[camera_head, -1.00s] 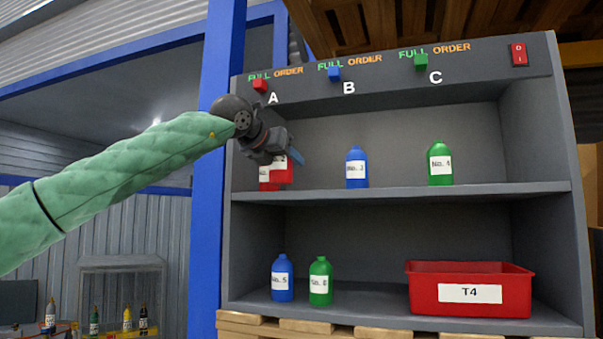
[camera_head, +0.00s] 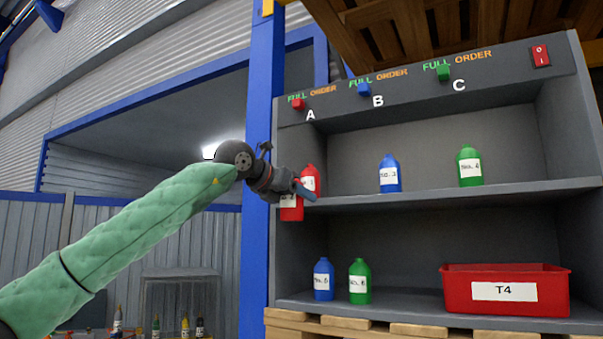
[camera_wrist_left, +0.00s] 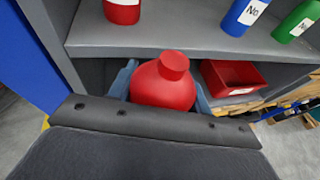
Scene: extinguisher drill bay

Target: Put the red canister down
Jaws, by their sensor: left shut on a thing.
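My left gripper (camera_head: 303,191) is shut on a red canister (camera_head: 291,210) with a white label. In the left wrist view the held red canister (camera_wrist_left: 163,88) is upright between the blue fingers (camera_wrist_left: 160,90), in front of the upper shelf's edge and apart from it. A second red canister (camera_head: 312,176) stands on the upper shelf behind, partly hidden by my gripper; it also shows in the left wrist view (camera_wrist_left: 122,11). My right gripper is in neither view.
The upper shelf (camera_head: 430,194) also holds a blue bottle (camera_head: 389,175) and a green bottle (camera_head: 469,167), with bare room between. Below stand a blue bottle (camera_head: 323,280), a green bottle (camera_head: 360,282) and a red T4 bin (camera_head: 507,312). A blue post (camera_head: 257,150) rises left of the shelf.

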